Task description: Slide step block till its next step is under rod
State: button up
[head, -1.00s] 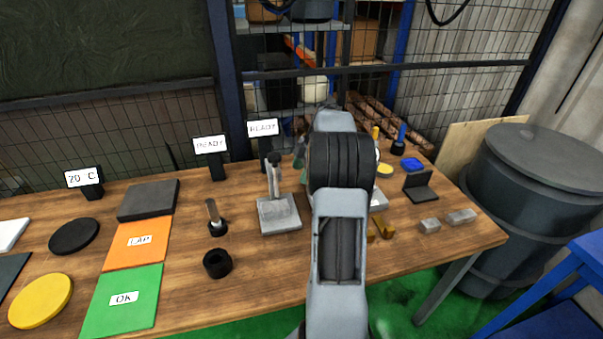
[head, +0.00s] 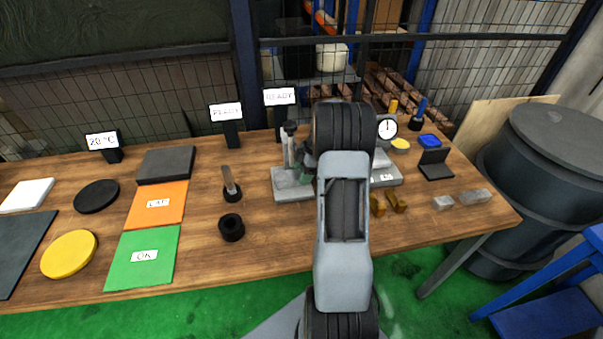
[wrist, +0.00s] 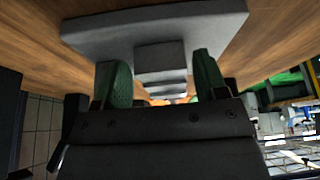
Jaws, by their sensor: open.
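A grey stepped block (wrist: 160,56) shows in the wrist view, its steps receding between my fingers, close to a wide pale grey plate (wrist: 215,22). My gripper (wrist: 162,80) is open, with one green-padded finger on each side of the block. I cannot tell whether either pad touches it. In the head view my arm hides the block and most of the gripper. A grey stand (head: 287,186) with an upright post is just left of my arm. I cannot make out the rod over the block or which step lies under it.
A dial gauge (head: 387,128) stands just right of my arm. Brass pieces (head: 396,203) and small metal blocks (head: 443,203) lie further right. A black ring (head: 231,227) and a holder with a pin (head: 231,187) stand left. Wood is bare in front of the stand.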

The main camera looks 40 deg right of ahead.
jog(key=shift+a+f, duration=0.15)
jog(key=shift+f, duration=0.25)
grip_shut()
dwell(0.5)
